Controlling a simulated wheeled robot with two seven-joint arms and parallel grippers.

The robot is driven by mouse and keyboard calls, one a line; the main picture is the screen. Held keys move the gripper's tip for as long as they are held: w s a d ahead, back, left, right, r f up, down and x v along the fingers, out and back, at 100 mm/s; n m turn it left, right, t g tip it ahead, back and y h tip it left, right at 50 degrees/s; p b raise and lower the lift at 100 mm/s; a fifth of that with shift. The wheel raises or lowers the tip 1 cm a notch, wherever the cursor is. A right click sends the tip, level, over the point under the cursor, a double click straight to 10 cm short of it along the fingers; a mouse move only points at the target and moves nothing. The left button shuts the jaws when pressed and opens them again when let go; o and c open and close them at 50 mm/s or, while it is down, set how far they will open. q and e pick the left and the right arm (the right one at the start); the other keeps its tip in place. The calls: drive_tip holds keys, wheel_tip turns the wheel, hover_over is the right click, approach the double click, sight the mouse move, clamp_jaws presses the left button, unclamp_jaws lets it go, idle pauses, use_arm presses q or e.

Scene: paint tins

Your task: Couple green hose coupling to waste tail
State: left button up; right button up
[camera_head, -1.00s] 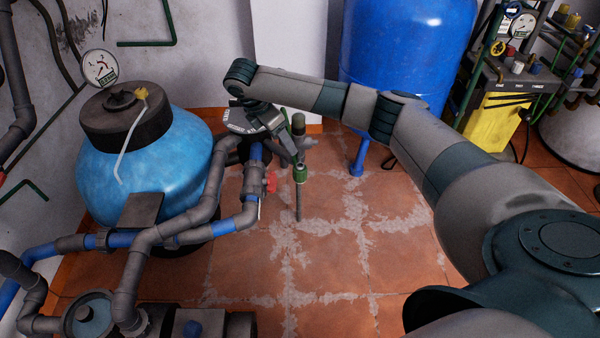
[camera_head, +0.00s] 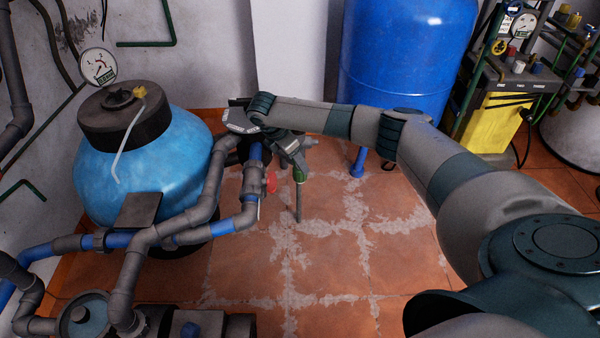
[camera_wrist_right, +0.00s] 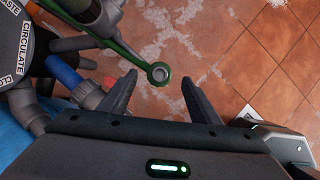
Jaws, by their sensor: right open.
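I cannot tell whether the two are joined. My right gripper (camera_wrist_right: 158,77) is open and empty; in its wrist view a green ring with a grey centre (camera_wrist_right: 158,73) appears between the fingertips, with a green strip running from it to the upper left. The gap in depth is unclear. In the head view my right wrist hides much around the coupling. My left gripper is not in view.
A blue filter tank (camera_head: 150,155) with a dark lid stands at left, with grey and blue pipes and a red valve handle (camera_head: 271,183) close beside the tail. A tall blue tank (camera_head: 405,60) and a yellow unit (camera_head: 492,122) stand behind. The tiled floor in front is clear.

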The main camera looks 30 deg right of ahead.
sight(300, 172)
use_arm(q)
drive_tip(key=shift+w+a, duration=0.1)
use_arm(e)
drive_tip(key=shift+d+f, duration=0.2)
drive_tip(key=shift+f, duration=0.3)
drive_tip(key=b+x, duration=0.1)
drive_tip(key=x, duration=0.2)
drive_tip(key=shift+d+f, duration=0.2)
drive_tip(key=shift+f, duration=0.3)
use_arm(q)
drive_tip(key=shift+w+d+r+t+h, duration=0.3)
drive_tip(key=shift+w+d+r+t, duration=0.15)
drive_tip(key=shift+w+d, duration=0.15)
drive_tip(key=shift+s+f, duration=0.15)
use_arm(e)
drive_tip(key=c, duration=1.2)
